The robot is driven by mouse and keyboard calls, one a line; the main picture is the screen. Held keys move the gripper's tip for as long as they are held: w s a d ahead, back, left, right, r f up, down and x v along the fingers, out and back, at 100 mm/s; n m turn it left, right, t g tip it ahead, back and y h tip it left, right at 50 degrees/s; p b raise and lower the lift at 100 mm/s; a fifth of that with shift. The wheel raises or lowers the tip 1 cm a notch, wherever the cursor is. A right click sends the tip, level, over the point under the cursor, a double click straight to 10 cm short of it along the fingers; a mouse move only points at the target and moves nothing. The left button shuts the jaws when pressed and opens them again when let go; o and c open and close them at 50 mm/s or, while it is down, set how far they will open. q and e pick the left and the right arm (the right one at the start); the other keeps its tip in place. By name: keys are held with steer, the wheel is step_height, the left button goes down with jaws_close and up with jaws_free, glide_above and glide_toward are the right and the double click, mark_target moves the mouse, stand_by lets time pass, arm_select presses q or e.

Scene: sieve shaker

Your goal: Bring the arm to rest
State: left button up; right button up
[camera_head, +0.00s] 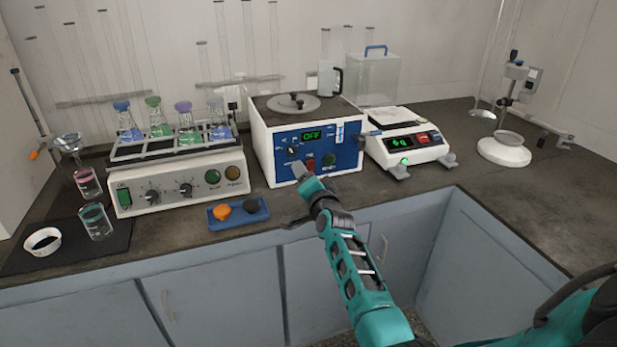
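My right arm reaches up from the lower right. Its gripper (299,178) is in front of the lower blue front panel of a white box-shaped device (262,150). The device's green display (312,135) reads OFF, and a red button (310,165) shows just above the gripper. A grey round lid with a dark knob (293,101) is on top of the device. I cannot tell whether the gripper touches the panel, or whether its fingers are apart. No held object shows. My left gripper is not in view.
A blue tray (216,222) lies near the front edge. Beakers (95,222) stand far left. A balance (405,152) and a stand (503,148) are at right. The right counter is mostly clear.

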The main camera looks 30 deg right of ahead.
steer(key=shift+w, duration=0.1)
stand_by(0.4)
steer(key=s+a+f+n+g+y, duration=0.2)
steer(key=s+a+f+n, duration=0.3)
steer(key=s, duration=0.6)
steer(key=s+a+f+n+g+y, duration=0.2)
steer(key=s+a+f+n, duration=0.4)
steer(key=s, duration=0.5)
steer(key=s+a+f+n+g+y, duration=0.2)
steer(key=s+a+f+n, duration=0.3)
steer(key=s+a, duration=0.3)
steer(key=s+f, duration=0.1)
steer(key=s, duration=0.1)
steer(key=shift+s+a+n+y, duration=0.4)
steer(key=shift+c, duration=0.3)
